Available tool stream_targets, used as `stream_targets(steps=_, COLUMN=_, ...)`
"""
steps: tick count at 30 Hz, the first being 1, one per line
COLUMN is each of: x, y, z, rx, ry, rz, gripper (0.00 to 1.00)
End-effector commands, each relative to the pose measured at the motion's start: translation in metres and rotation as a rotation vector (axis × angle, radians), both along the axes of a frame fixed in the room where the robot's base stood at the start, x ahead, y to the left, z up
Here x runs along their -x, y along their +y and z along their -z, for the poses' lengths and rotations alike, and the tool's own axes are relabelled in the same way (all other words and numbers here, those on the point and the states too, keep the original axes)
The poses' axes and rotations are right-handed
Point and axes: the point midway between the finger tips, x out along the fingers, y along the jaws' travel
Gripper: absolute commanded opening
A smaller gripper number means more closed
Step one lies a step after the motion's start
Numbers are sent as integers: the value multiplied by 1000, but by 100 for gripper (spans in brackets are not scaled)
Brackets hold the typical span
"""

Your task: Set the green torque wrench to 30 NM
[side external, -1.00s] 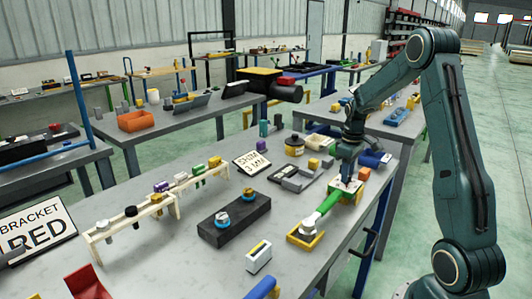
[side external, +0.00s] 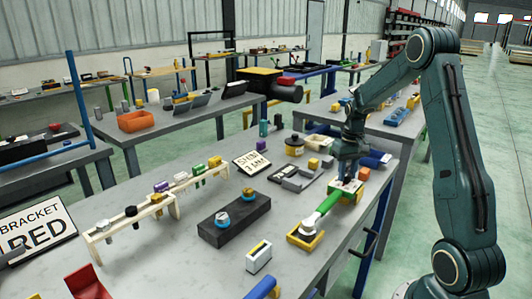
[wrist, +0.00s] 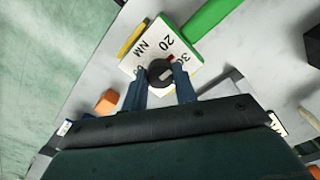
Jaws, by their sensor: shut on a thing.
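The green torque wrench (side external: 326,204) lies on the grey table, its head end in a yellow holder. Its green handle also shows in the wrist view (wrist: 212,18). At its near end in the wrist view is a white scale plate (wrist: 133,63) marked 20, 30 and NM. A dark round knob (wrist: 160,73) sits on the plate. A red mark (wrist: 170,58) beside the knob lies between the 20 and the 30, which is partly covered. My gripper (wrist: 160,78) is shut on the knob, one finger on each side. In the side view, my gripper (side external: 347,178) is over the plate.
A black block with two blue-collared pieces (side external: 234,222) stands left of the wrench. A wooden rack (side external: 127,222) is farther left. The table's right edge is close to my gripper.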

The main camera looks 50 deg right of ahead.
Motion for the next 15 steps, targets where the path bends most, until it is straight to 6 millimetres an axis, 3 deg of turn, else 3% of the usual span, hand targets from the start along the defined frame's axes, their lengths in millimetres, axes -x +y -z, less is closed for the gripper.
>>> stream_targets(steps=15, x=-1, y=-1, z=-1, rx=2, ry=-1, rz=398, gripper=5)
